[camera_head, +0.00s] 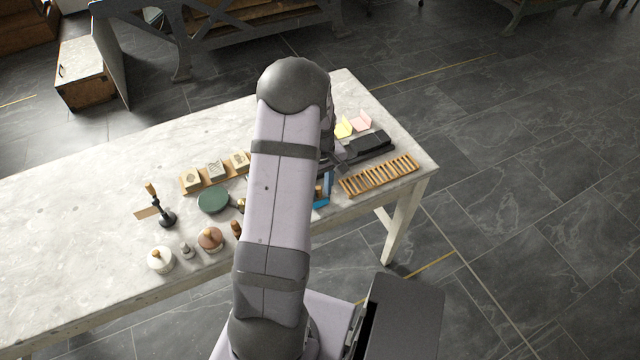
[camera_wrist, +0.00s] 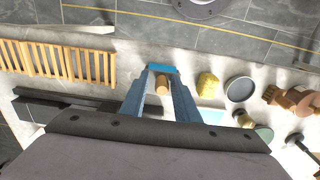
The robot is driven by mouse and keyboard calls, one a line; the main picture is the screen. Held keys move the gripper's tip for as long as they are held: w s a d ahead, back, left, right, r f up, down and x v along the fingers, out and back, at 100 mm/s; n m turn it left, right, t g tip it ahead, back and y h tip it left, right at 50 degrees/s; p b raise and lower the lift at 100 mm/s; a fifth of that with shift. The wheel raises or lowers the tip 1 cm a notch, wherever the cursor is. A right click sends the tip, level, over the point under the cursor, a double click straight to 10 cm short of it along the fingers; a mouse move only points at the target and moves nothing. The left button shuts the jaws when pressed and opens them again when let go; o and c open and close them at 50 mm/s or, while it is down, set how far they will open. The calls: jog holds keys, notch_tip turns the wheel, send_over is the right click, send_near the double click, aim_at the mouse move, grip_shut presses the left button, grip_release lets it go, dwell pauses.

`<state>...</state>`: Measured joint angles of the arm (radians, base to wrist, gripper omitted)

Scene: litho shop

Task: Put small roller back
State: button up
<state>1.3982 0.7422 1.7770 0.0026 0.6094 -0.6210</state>
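My gripper (camera_wrist: 160,78) points down over the near part of the table, with its two blue-grey fingers apart. A small wooden handle (camera_wrist: 162,86) shows between the fingers, with a narrow gap on each side. A bright blue piece (camera_wrist: 162,68) lies at the fingertips and also shows beside my arm in the head view (camera_head: 320,203). Together they look like the small roller, but the fingers hide part of it. I cannot tell whether they touch.
A slatted wooden rack (camera_head: 379,175) lies on the right of the marble table (camera_head: 70,225), near a long black object (camera_head: 368,143). Sticky notes (camera_head: 352,125) lie behind. Left of my arm are a green disc (camera_head: 213,201), a wooden block holder (camera_head: 192,184) and several knobbed tools. The table's left is clear.

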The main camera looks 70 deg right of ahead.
jog(key=shift+w+a+r+p, duration=0.1)
jog(key=shift+a+r+p, duration=0.2)
jog(key=shift+p, duration=0.1)
notch_tip(320, 180, up, 12)
jog(key=b, duration=0.2)
jog(key=shift+d+r, duration=0.15)
jog(key=shift+d, duration=0.05)
jog(key=w+a+n, duration=0.4)
jog(key=w+a, duration=1.3)
jog(key=a, duration=0.2)
jog(key=s+a+f+n, duration=0.1)
jog(key=a+n, duration=0.1)
jog(key=a, duration=0.9)
jog(key=s+a+f+n, duration=0.1)
jog(key=a+n, duration=0.2)
jog(key=a, duration=0.9)
jog(key=shift+s+a, duration=0.25)
jog(key=shift+s, duration=0.05)
